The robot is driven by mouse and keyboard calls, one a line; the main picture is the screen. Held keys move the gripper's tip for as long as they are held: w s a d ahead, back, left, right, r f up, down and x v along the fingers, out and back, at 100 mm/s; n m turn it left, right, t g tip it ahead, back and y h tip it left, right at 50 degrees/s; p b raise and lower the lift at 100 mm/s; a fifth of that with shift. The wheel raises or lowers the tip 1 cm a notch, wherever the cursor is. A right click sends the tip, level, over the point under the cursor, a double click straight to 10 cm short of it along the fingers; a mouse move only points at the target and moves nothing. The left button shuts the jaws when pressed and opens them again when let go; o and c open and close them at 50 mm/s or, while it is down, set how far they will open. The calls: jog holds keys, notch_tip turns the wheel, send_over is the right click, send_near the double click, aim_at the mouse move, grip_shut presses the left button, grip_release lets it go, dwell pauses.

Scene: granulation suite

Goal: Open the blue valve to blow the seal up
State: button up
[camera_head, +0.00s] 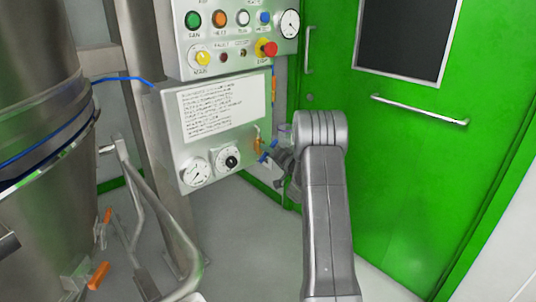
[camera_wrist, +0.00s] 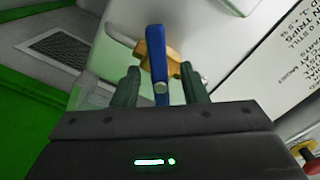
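The blue valve handle (camera_wrist: 157,62) stands upright in the wrist view, on a brass valve body (camera_wrist: 172,56). My gripper (camera_wrist: 160,82) is open, with one dark finger on each side of the handle's lower end. Gaps show between the handle and both fingers, so they do not appear to touch it. In the head view the blue handle (camera_head: 263,158) is small, at the right side of the grey panel box, and my gripper (camera_head: 280,160) is beside it, partly hidden by my wrist.
The box (camera_head: 221,128) carries a printed notice and two round dials. Above it is a control panel (camera_head: 232,40) with coloured buttons and a red stop knob (camera_head: 268,48). A steel vessel (camera_head: 40,100) stands left; a green door (camera_head: 410,160) is right.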

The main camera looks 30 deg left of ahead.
jog(key=shift+a, duration=0.2)
grip_shut()
dwell(0.3)
jog(key=n+b, duration=0.3)
jog(key=n, duration=0.2)
jog(key=shift+w+f+n, duration=0.1)
jog(key=shift+f+n, duration=0.05)
jog(key=shift+n, duration=0.25)
jog(key=n+b, duration=0.2)
jog(key=n, duration=0.2)
jog(key=shift+n, duration=0.4)
